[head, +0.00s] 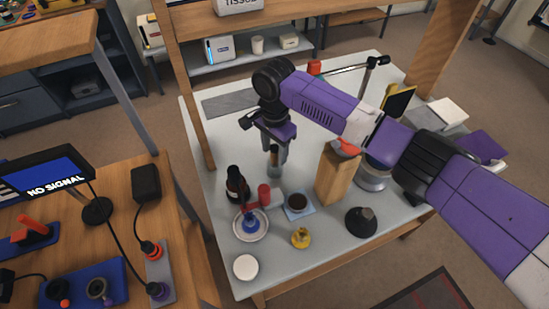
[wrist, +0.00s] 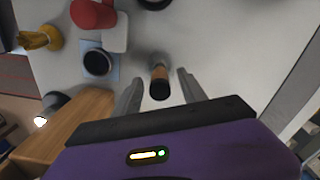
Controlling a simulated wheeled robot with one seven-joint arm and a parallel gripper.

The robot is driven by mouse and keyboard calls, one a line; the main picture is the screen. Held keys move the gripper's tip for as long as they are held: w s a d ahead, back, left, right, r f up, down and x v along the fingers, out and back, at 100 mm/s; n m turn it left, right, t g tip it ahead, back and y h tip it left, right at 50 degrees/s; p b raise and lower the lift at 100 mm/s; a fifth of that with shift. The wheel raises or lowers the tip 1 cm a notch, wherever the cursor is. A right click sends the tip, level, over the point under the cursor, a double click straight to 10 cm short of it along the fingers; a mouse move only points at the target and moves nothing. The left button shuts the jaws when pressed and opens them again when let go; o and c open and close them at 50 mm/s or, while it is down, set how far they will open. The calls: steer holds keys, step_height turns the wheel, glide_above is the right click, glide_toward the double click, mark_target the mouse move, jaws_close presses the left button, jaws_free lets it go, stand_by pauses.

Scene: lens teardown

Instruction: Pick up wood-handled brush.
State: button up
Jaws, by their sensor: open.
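The wood-handled brush (wrist: 159,75) shows in the wrist view as a short upright piece with a tan wooden band and a dark end. In the head view it (head: 274,154) stands near the middle of the pale table, partly hidden by my gripper. My gripper (head: 279,165) points down at it and is open. In the wrist view the fingers of my gripper (wrist: 158,88) lie on either side of the brush, with gaps visible on both sides. I cannot tell how far down the fingers reach along it.
A wooden block (head: 334,177) stands right of my gripper. A grey mat (head: 228,103) lies behind.

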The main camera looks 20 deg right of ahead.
steer(key=shift+c, duration=0.4)
jaws_close()
